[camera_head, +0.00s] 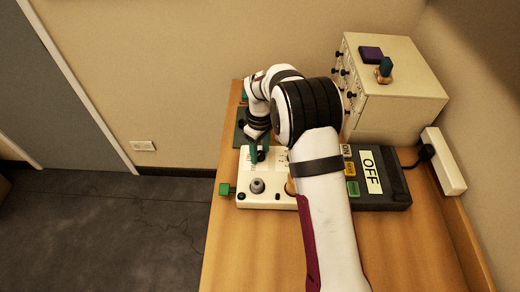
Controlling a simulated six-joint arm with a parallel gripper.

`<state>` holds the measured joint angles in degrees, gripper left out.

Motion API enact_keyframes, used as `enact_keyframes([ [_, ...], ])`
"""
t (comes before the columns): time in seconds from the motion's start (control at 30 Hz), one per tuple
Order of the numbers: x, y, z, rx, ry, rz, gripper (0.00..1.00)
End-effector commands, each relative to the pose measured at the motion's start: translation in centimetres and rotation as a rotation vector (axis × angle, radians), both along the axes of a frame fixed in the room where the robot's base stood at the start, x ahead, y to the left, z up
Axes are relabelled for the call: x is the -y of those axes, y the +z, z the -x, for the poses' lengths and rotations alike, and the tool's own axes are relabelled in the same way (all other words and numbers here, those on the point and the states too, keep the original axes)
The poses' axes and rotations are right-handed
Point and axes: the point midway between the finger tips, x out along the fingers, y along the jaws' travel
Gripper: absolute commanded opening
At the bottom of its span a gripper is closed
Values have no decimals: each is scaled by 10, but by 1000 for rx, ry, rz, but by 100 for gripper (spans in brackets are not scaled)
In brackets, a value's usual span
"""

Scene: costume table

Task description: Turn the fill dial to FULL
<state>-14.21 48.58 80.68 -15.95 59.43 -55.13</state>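A white control panel (285,202) lies on the wooden table. A grey round knob (257,186) stands on its front left part. A dark knob (261,155) shows farther back, at my gripper's fingertips. The panel's print is too small to read, so I cannot tell which knob is the fill dial or where it points. My gripper (259,151) points down over the panel's back part, its teal fingers beside the dark knob. I cannot tell whether the fingers touch or grip it. My arm hides the panel's right part.
A white power strip (444,162) is at the right. The front of the wooden table (245,255) is clear.

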Motion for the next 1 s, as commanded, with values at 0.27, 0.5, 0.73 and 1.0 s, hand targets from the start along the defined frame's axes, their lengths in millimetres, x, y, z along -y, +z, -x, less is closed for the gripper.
enact_keyframes([
  [0.27,0,0,0,1,-1,0,65],
  [0.5,0,22,-1,5,-1,-1,65],
  [0.73,-1,94,-1,7,-1,-2,65],
  [1.0,0,151,-1,3,-1,0,65],
])
